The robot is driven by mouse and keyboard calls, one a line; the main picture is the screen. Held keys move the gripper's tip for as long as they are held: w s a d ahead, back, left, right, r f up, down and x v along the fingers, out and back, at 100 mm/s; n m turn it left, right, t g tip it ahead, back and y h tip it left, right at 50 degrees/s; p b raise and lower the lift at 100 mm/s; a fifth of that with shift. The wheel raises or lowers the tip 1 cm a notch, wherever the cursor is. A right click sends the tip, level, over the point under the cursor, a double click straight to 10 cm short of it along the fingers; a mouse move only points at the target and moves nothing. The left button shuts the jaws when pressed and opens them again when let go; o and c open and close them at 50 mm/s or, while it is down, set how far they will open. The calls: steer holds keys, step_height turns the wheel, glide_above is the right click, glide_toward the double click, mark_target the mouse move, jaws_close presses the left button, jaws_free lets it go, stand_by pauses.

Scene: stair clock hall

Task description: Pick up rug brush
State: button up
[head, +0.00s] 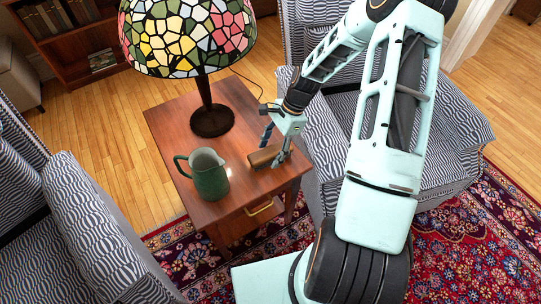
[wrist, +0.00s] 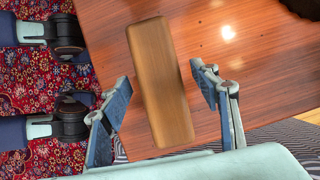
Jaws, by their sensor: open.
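The rug brush is a plain brown wooden block (wrist: 160,85), seen from above in the wrist view, lying on the side table (wrist: 230,80) near its edge. Its underside is hidden. In the head view the brush (head: 262,156) lies near the table's right edge, partly behind my gripper (head: 275,146). My gripper is open. In the wrist view its two blue-padded fingers (wrist: 160,97) stand on either side of the block, with a gap visible on both sides. I cannot tell how far the fingertips are above the tabletop.
A green pitcher (head: 209,174) stands left of the brush on the table. A stained-glass lamp (head: 188,38) stands behind it. Striped armchairs flank the table, one at left (head: 95,225) and one at right (head: 445,145).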

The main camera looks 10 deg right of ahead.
mark_target(267, 153)
steer(key=c, duration=1.4)
steer(key=shift+r, duration=0.55)
step_height(267, 153, up, 3)
steer(key=shift+f+p, duration=0.2)
steer(key=shift+p, duration=0.2)
steer(key=s+r, duration=0.3)
steer(key=s, duration=0.1)
steer(key=s+r+p, duration=0.1)
steer(key=s+r, duration=0.2)
steer(key=s, duration=0.2)
steer(key=s+r+p, duration=0.1)
steer(key=s+r, duration=0.2)
steer(key=s, duration=0.2)
steer(key=shift+d+r, duration=0.15)
steer(key=shift+d, duration=0.1)
